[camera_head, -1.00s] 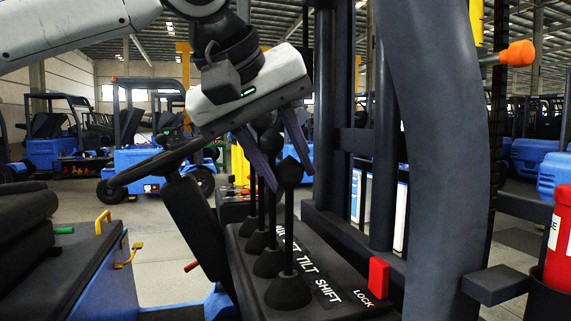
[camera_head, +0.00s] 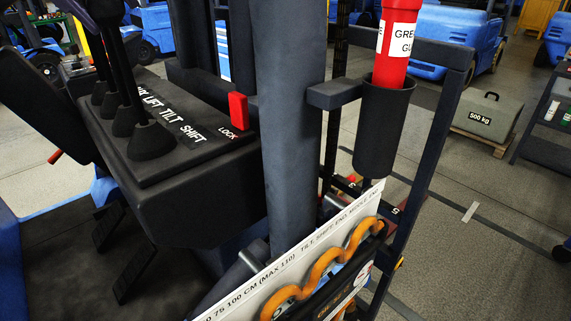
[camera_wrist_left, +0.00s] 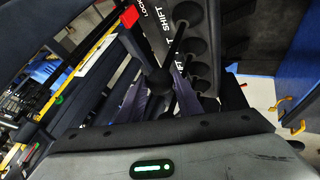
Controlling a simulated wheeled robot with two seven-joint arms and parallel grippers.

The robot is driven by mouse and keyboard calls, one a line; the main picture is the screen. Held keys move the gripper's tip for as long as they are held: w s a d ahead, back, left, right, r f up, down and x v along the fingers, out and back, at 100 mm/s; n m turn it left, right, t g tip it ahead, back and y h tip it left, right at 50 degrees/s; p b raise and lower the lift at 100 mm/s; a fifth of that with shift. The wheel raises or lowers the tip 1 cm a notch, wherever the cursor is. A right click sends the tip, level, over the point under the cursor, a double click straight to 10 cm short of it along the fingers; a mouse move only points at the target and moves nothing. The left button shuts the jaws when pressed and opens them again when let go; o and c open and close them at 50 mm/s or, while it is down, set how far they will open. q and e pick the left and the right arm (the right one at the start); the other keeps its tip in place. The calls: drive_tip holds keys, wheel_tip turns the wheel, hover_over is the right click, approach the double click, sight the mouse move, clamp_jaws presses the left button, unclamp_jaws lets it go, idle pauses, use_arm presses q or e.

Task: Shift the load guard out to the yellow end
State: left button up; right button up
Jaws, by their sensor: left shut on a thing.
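My left gripper (camera_wrist_left: 170,95) shows in the left wrist view. Its two dark purple fingers are shut on the knob of the shift lever (camera_wrist_left: 173,45), the end lever by the SHIFT lettering. In the head view this black lever (camera_head: 130,85) rises from its boot at the front end of a row of several levers on the black console (camera_head: 185,185). The knob is near the top edge there and the gripper cannot be made out. A dark frame (camera_head: 437,130), possibly the load guard, stands right of the mast. My right gripper is not in view.
A red LOCK tab (camera_head: 239,110) stands beside the lever row. A thick dark post (camera_head: 290,120) rises beside it. A red tube (camera_head: 394,45) sits in a black holder (camera_head: 383,130).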

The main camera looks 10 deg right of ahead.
use_arm(q)
drive_tip(key=s+a, duration=0.1)
drive_tip(key=s+a+b, duration=0.1)
drive_tip(key=a, duration=0.1)
drive_tip(key=s+a+f, duration=0.1)
drive_tip(key=shift+a+f, duration=0.1)
drive_tip(key=shift+a, duration=0.1)
idle(1.0)
idle(2.6)
drive_tip(key=shift+o, duration=0.2)
drive_tip(key=w+d+p, duration=0.1)
drive_tip(key=d, duration=0.1)
drive_tip(key=w+d+r+p, duration=0.1)
drive_tip(key=w+d+p, duration=0.1)
drive_tip(key=shift+w+d+r, duration=0.15)
drive_tip(key=shift+d, duration=0.2)
drive_tip(key=shift+w+d, duration=0.15)
drive_tip(key=shift+r, duration=0.1)
